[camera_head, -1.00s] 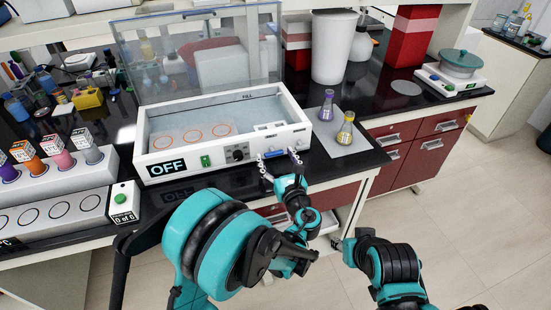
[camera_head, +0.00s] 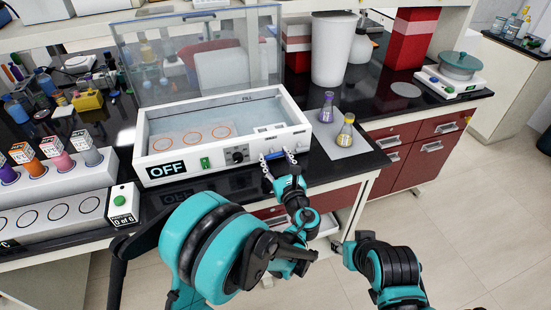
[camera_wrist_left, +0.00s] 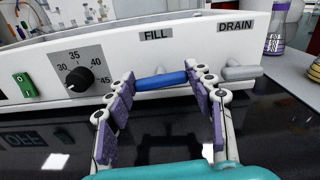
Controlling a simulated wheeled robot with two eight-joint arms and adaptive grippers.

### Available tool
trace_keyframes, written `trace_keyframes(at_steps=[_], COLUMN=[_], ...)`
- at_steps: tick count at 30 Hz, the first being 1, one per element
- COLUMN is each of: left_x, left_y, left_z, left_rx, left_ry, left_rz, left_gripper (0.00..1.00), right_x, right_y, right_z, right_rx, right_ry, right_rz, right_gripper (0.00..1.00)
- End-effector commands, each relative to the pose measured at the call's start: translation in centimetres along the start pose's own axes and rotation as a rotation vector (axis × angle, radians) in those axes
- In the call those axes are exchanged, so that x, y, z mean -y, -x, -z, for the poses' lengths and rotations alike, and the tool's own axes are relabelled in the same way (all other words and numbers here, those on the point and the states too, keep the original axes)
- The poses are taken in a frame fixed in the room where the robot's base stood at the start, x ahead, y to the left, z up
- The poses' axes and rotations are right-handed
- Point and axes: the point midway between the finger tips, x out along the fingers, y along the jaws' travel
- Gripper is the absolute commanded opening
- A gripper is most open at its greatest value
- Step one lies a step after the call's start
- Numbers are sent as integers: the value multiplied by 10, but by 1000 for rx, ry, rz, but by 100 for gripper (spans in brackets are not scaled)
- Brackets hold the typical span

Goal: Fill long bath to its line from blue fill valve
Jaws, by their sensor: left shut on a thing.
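The long bath (camera_head: 175,171) is a white tank with a raised clear lid, showing pale water and orange rings inside. A FILL mark (camera_head: 247,99) is on its back inner wall. The blue fill valve (camera_wrist_left: 161,80) is a bar handle on the front panel under the FILL label, lying nearly level. My left gripper (camera_head: 279,158) is shut on the valve, with a finger at each end of the bar, also in the left wrist view (camera_wrist_left: 159,84). The grey drain valve (camera_wrist_left: 241,72) is just right of it. My right gripper (camera_head: 339,246) is low before the bench, its fingers unclear.
The panel reads OFF (camera_head: 167,169), with a green switch (camera_head: 205,162) and a dial (camera_head: 237,155). A purple flask (camera_head: 327,108) and a yellow flask (camera_head: 345,132) stand on a mat right of the bath. A rack of coloured bottles (camera_head: 75,181) is at left.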

Motion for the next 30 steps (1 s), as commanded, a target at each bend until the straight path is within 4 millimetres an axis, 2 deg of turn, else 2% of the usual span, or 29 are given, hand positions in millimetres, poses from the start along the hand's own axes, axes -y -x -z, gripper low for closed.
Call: trace_keyframes(at_steps=[18, 30], left_x=[-2, -3], left_y=[0, 0], left_z=[0, 1], left_rx=[0, 0], left_ry=[486, 669], left_rz=[0, 0], left_gripper=[24, 24], right_x=[0, 0], right_y=[-4, -4], right_z=[-3, -3], right_rx=[0, 0], right_ry=[0, 0], right_rz=[0, 0], right_gripper=[40, 40])
